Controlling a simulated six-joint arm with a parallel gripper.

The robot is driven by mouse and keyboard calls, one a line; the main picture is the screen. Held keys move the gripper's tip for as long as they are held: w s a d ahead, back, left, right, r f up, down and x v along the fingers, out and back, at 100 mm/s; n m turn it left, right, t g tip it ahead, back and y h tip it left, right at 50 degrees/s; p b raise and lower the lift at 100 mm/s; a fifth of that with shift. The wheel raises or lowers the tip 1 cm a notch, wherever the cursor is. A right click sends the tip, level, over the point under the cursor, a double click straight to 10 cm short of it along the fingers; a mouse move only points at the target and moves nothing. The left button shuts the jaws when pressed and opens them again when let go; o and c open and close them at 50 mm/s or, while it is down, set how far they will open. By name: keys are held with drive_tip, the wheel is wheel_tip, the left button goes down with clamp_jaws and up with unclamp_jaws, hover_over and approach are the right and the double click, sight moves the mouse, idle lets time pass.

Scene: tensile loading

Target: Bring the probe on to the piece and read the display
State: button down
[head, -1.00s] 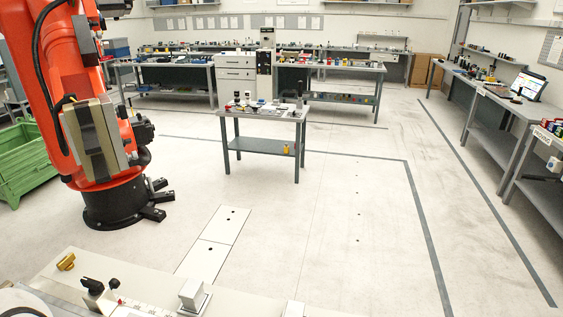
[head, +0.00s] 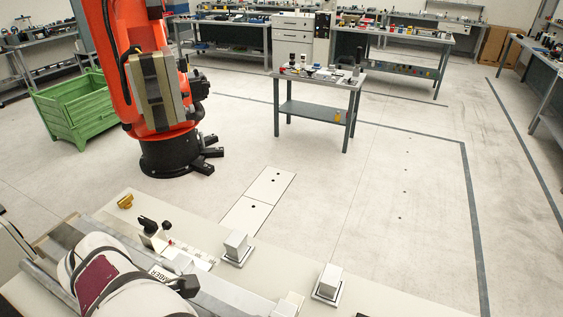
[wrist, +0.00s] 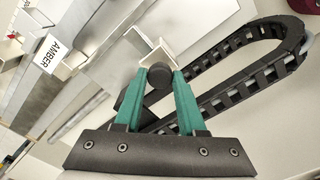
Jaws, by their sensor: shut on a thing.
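In the wrist view my gripper (wrist: 161,76) has two green fingers closed on a dark, round-ended part (wrist: 158,75). I cannot tell for sure that this part is the probe. A pale, open bracket-like piece (wrist: 150,48) lies just beyond the fingertips; I cannot tell whether the held part touches it. A white label reading AMBER (wrist: 50,53) lies on metal rails at the left, and it also shows partly covered in the head view (head: 164,275). The gripper's fingers are not discernible in the head view. No readable display shows now.
A black cable chain (wrist: 245,42) loops close to the right of my gripper. On the bench (head: 400,300) are two silver blocks (head: 237,246) (head: 328,282), a black-handled clamp (head: 152,232) and a brass part (head: 125,201). A large orange robot (head: 150,85) stands beyond, beside a green bin (head: 75,108).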

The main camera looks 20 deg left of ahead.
drive_tip(key=w, duration=0.7)
drive_tip(key=shift+w, duration=0.1)
drive_tip(key=c, duration=0.5)
unclamp_jaws()
wheel_tip(320, 180, up, 16)
drive_tip(key=shift+f, duration=0.1)
idle(0.5)
